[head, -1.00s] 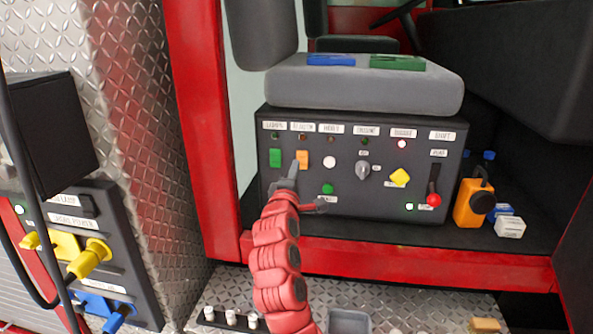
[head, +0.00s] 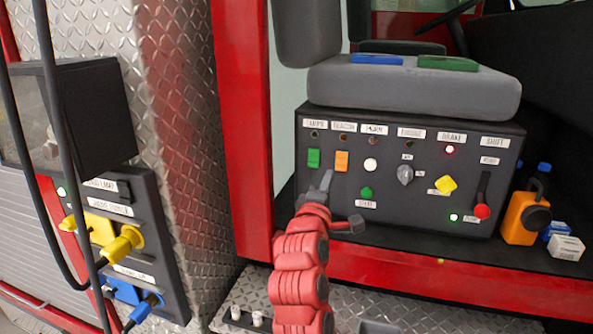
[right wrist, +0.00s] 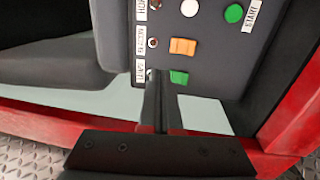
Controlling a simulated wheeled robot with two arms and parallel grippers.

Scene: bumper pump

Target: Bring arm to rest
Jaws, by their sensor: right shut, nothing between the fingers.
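My right arm (head: 300,268), red and jointed, reaches up from the bottom middle of the head view. Its gripper (head: 325,182) is shut and empty, in front of the lower left of the dark control panel (head: 415,215). The fingertips show just below and left of the orange switch (head: 341,160), and right of the green switch (head: 313,158). In the right wrist view the shut fingers (right wrist: 160,103) point towards the green switch (right wrist: 179,77), with the orange switch (right wrist: 183,46) beyond it. I cannot tell whether they touch the panel. My left gripper is out of view.
The panel also has a white button (head: 371,165), green button (head: 366,193), grey knob (head: 405,174), yellow knob (head: 445,184) and red-tipped lever (head: 482,211). A grey seat (head: 415,86) sits above. An orange canister (head: 520,217) stands right. Yellow plugs (head: 124,243) stick out left.

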